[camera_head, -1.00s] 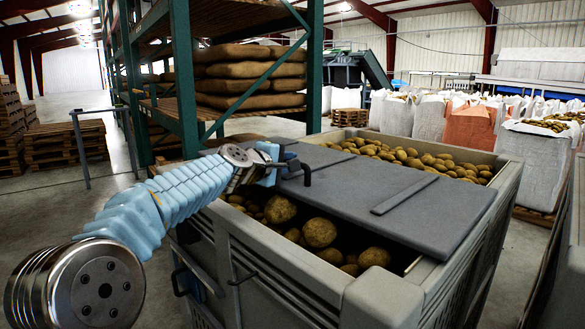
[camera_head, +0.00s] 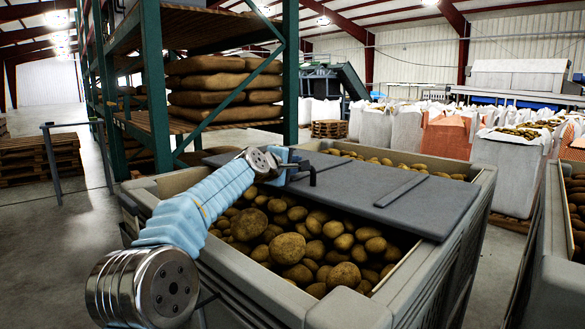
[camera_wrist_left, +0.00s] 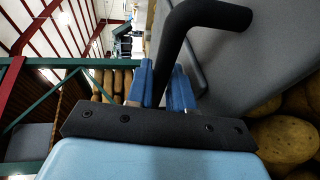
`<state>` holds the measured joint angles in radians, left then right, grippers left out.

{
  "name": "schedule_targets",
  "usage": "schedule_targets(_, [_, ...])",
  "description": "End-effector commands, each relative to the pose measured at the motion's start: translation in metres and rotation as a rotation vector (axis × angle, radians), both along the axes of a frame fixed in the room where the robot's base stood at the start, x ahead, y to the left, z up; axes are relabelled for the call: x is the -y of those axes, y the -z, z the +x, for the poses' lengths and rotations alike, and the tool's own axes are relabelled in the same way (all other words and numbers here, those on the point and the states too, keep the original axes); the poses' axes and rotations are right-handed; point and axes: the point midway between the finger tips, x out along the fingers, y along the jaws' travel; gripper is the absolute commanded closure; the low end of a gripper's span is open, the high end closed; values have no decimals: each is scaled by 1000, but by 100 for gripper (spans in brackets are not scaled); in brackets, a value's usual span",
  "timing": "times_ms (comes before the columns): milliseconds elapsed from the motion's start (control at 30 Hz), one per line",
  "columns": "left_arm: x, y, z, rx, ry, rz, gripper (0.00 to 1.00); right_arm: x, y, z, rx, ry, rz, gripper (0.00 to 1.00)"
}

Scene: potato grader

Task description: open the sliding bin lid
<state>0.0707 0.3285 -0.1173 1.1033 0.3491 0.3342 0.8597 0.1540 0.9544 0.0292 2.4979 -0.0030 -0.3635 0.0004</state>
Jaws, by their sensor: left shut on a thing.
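The grey sliding lid (camera_head: 385,189) lies across the top of the potato bin (camera_head: 338,307). Potatoes (camera_head: 300,240) show in a wide opening on the near side of the lid, and more show beyond its far edge. My left gripper (camera_head: 300,168) is at the lid's left part, shut on the black lid handle (camera_head: 312,176). In the left wrist view the blue fingers (camera_wrist_left: 167,85) close around the dark bent handle bar (camera_wrist_left: 178,45), with the lid (camera_wrist_left: 250,60) to the right. My right gripper is not in view.
A green pallet rack (camera_head: 155,90) with stacked sacks (camera_head: 220,85) stands behind the bin at left. A second bin (camera_head: 553,255) stands close at the right. White and orange bulk bags (camera_head: 447,137) fill the back right. The floor at left is mostly clear.

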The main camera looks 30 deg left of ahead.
Motion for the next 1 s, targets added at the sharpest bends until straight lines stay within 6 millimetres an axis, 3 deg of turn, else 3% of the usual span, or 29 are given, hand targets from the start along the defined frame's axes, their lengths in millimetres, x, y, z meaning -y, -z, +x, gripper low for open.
schedule_targets(200, [1,0,0,0,2,-1,100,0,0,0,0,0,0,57])
schedule_targets(233, [1,0,0,0,2,-1,76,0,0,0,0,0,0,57])
schedule_targets(367, [1,0,0,0,2,-1,58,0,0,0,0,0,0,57])
schedule_targets(733, [1,-1,-8,1,1,0,58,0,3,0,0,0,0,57])
schedule_targets(1000, [1,-13,-66,3,1,0,58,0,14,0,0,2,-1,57])
